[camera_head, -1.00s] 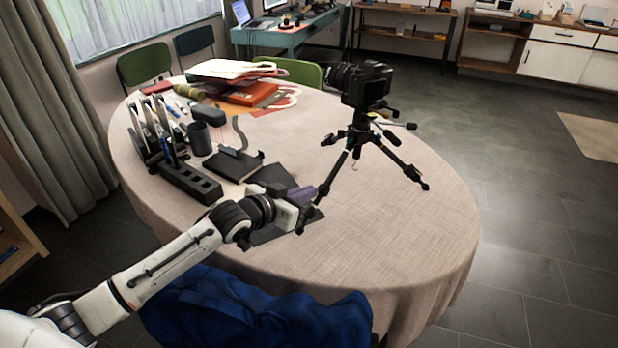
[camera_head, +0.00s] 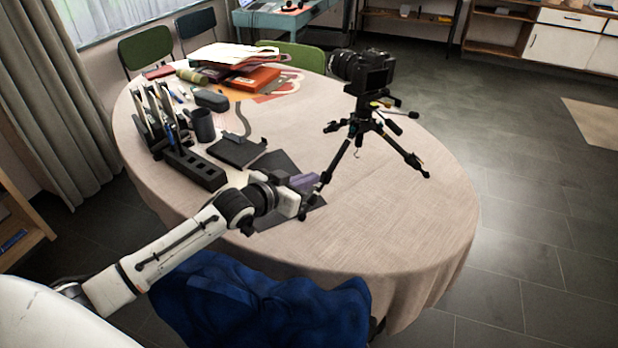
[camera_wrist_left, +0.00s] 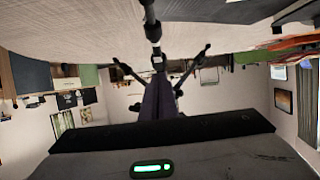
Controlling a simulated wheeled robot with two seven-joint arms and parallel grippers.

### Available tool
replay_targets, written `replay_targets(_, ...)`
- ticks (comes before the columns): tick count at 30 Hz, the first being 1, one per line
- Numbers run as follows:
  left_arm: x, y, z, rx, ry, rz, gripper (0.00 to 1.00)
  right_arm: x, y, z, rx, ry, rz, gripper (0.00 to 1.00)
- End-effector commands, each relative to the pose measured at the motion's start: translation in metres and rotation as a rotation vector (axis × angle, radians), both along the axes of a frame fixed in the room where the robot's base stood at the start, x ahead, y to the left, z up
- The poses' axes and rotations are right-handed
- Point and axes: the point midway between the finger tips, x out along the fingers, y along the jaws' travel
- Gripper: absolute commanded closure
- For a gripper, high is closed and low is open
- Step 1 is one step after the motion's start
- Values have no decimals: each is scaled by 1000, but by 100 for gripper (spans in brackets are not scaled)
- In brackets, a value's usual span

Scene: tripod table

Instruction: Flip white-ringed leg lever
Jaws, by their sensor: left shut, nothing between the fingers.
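A black tripod (camera_head: 366,125) with a black camera (camera_head: 372,72) on top stands upright on the oval table. Its near leg (camera_head: 338,160) slants down to the left, towards my left gripper (camera_head: 308,184). My left gripper is shut and empty, its purple-grey fingers at or right beside the lower part of this leg; I cannot tell whether they touch. In the left wrist view, the near leg (camera_wrist_left: 152,30) comes down the middle, with a small pale band (camera_wrist_left: 157,60) just beyond the fingers (camera_wrist_left: 157,97). The lever itself is too small to make out. My right gripper is not in view.
The cloth-covered table (camera_head: 400,230) is clear right of the tripod. A black pen block (camera_head: 194,168), mug (camera_head: 203,124), dark notebook (camera_head: 237,150) and stacked books (camera_head: 250,78) fill its left side. A blue cloth-like thing (camera_head: 260,305) is at the near edge.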

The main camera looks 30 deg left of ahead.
Motion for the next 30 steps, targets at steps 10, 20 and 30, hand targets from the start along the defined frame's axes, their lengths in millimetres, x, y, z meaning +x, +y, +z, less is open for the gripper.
replay_targets(10, -1, 0, 1, 0, 1, 0, 100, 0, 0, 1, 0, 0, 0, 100)
replay_targets(20, -39, 6, 14, 0, 3, -2, 100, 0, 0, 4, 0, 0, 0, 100)
replay_targets(30, -87, 15, 34, 1, 2, -1, 100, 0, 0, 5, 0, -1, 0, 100)
